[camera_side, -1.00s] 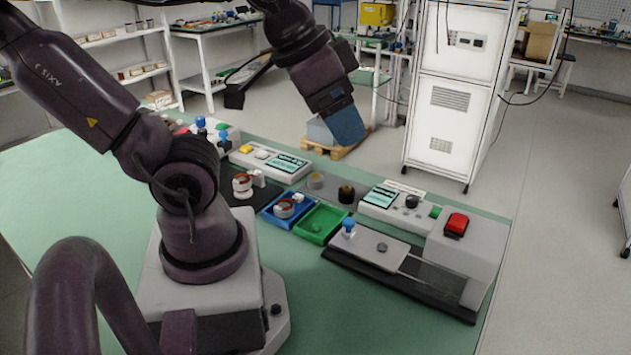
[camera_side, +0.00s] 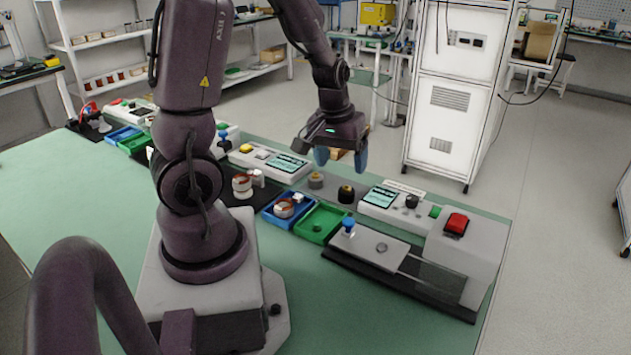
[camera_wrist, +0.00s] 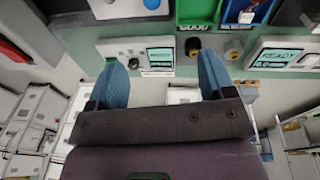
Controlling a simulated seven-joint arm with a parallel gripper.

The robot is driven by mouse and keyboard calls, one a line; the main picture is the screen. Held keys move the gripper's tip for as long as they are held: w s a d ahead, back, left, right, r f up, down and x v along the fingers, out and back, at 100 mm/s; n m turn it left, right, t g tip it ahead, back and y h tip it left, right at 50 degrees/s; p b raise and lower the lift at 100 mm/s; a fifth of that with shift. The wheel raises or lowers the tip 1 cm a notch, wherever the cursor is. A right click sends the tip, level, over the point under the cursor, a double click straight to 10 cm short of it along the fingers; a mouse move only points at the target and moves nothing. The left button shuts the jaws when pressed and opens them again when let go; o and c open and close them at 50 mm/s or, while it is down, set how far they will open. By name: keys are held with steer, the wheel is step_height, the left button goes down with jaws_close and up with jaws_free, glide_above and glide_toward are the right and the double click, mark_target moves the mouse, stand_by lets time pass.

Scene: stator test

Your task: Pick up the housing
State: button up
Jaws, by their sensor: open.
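No part is marked as the housing, so I cannot tell for sure which it is. A white and copper cylindrical part (camera_side: 284,208) sits in a blue tray (camera_side: 268,218). A similar part (camera_side: 242,186) stands on a dark mat to its left. My gripper (camera_side: 341,157) points down, high above the far side of the bench, its blue fingers apart with nothing between them. In the wrist view my gripper (camera_wrist: 160,65) is also open. The blue tray (camera_wrist: 229,14) shows at the top of that view.
A grey plate (camera_side: 360,242) with a blue knob and a box with a red button (camera_side: 456,224) lie to the right. Two short posts and several control panels line the far side.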

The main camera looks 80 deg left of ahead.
steer(key=s+a+f+n+g+y, duration=0.1)
steer(key=s+a+f+n+y, duration=0.1)
steer(key=a+f, duration=0.3)
steer(key=s+a+f+n+y, duration=0.1)
steer(key=a+f+n, duration=0.15)
steer(key=a, duration=0.45)
steer(key=n+y, duration=0.1)
steer(key=y, duration=0.2)
glide_toward(316, 174)
steer(key=shift+t, duration=0.3)
steer(key=a+f, duration=0.1)
steer(key=f, duration=0.1)
steer(key=s+a+f, duration=0.1)
steer(key=a+f, duration=0.1)
steer(key=shift+a, duration=0.15)
steer(key=shift+w+d+x, duration=0.1)
steer(key=shift+w+x, duration=0.05)
steer(key=shift+x, duration=0.7)
steer(key=shift+w+d+x, duration=0.1)
steer(key=shift+d+x, duration=0.05)
steer(key=shift+x, duration=0.75)
steer(key=shift+w+d+x, duration=0.1)
steer(key=shift+w+x, duration=0.05)
steer(key=shift+x, duration=0.7)
steer(key=shift+f, duration=0.1)
steer(key=c, duration=1)
